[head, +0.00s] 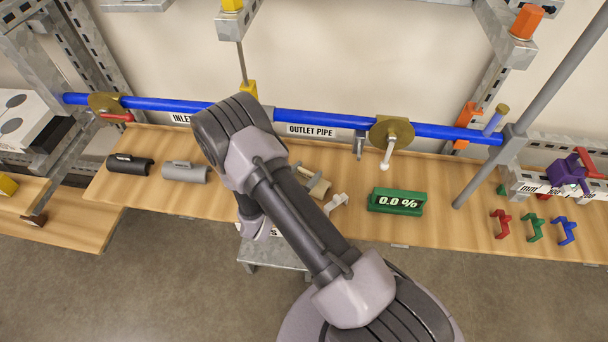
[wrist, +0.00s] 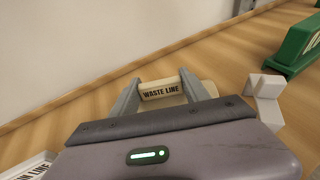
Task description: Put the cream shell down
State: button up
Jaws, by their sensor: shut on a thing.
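The cream shell (wrist: 162,90), labelled "WASTE LINE", sits between the two grey fingers of my gripper (wrist: 161,82) in the wrist view. The fingers are shut on its two sides. The shell is low over the wooden bench (wrist: 75,95); I cannot tell whether it touches the wood.
A white bracket-like piece (head: 336,203) lies close right of the shell. A green "0.0 %" display (head: 396,201) stands further right. Black (head: 130,164) and grey (head: 184,172) shells lie on the left. The blue pipe (head: 310,117) runs above the bench.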

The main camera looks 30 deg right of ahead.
jog(key=shift+r, duration=0.15)
jog(key=shift+f, duration=0.2)
jog(key=o, duration=1.5)
jog(key=shift+w, duration=0.1)
